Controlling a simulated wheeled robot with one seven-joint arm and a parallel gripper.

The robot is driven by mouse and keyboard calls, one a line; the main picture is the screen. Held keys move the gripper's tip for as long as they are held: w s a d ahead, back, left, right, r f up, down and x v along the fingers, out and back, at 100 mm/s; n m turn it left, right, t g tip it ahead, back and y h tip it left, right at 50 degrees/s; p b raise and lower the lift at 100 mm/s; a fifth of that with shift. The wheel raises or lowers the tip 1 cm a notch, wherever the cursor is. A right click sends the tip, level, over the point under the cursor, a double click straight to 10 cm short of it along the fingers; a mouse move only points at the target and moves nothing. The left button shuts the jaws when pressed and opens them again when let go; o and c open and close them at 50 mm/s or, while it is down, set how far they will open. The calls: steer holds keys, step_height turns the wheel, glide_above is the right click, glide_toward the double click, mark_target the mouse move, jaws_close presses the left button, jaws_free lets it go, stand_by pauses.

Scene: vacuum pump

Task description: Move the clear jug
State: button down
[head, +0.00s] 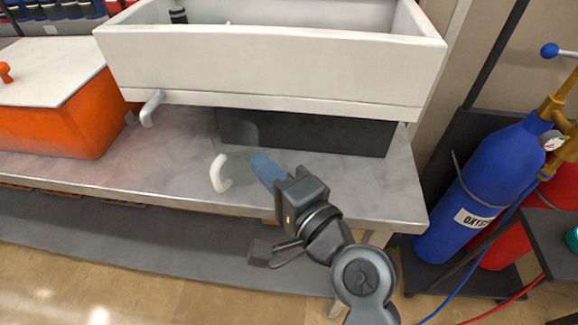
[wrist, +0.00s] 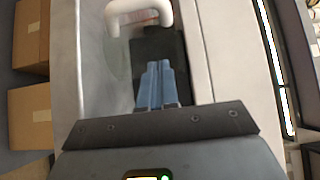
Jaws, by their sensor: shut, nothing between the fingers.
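The clear jug stands on the grey metal table. Its see-through body (head: 238,132) is faint, and its white curved handle (head: 219,173) faces the front edge. In the wrist view the white handle (wrist: 140,14) is at the top, beyond the fingertips, and the faint clear body shows to the left. My gripper (head: 257,160) has its blue fingers closed together, with nothing between them. It is just right of the handle in the head view, apart from it. The fingers also show in the wrist view (wrist: 158,65). The jug's exact outline is hard to see.
A white sink-like basin (head: 270,70) overhangs the table (head: 180,120), with a dark block (head: 310,132) beneath it. An orange box (head: 60,120) with a pale lid stands left. Blue (head: 485,185) and red gas cylinders stand right. The table's front edge left of the jug is clear.

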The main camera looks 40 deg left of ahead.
steer(key=s+a, duration=0.1)
steer(key=a, duration=0.2)
steer(key=s+a+p, duration=0.1)
steer(key=s+a, duration=0.1)
steer(key=a, duration=0.1)
steer(key=s+a+p, duration=0.1)
steer(key=s+a, duration=0.1)
steer(key=shift+s+a+r, duration=0.25)
steer(key=shift+a, duration=0.15)
steer(key=shift+f, duration=0.2)
steer(key=shift+w, duration=0.15)
